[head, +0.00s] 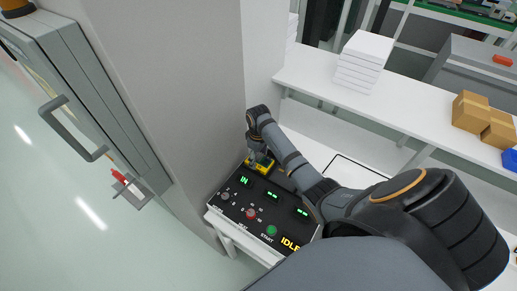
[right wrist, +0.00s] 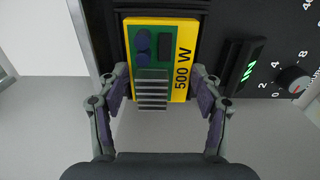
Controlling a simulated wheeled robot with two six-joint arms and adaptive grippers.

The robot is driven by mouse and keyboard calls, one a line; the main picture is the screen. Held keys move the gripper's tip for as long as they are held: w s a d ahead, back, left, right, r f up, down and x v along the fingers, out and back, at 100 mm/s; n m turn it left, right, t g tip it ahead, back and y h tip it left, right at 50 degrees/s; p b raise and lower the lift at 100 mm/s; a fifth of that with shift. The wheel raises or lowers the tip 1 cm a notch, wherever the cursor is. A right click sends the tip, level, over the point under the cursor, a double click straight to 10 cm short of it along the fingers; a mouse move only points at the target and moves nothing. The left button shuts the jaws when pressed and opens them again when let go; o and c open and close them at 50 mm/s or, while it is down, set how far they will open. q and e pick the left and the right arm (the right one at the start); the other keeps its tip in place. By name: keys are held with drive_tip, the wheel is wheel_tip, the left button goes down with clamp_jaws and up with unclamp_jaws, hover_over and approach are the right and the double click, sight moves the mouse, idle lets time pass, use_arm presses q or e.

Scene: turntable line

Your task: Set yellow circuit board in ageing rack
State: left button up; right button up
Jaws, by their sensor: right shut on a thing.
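The yellow circuit board (right wrist: 160,55), marked "500 W", has a green centre with dark round parts and a grey finned block. In the head view the board (head: 262,164) shows small at the far end of the black ageing rack (head: 270,213). My right gripper (right wrist: 161,82) is shut on the board near its close edge, one finger at each side. The board's far end lies at a dark ribbed part of the rack; how deep it sits is unclear. In the head view my right gripper (head: 258,156) is partly hidden by its arm. My left gripper is out of view.
The rack has knobs, a green START button (head: 271,230), a yellow IDLE display (head: 291,243) and several lit green displays. A grey wall (head: 170,80) stands close left. A white bench (head: 410,95) behind carries white stacked sheets (head: 362,60) and cardboard boxes (head: 470,110).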

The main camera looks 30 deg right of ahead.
idle(0.3)
drive_tip(key=o, duration=1.4)
wheel_tip(320, 180, up, 12)
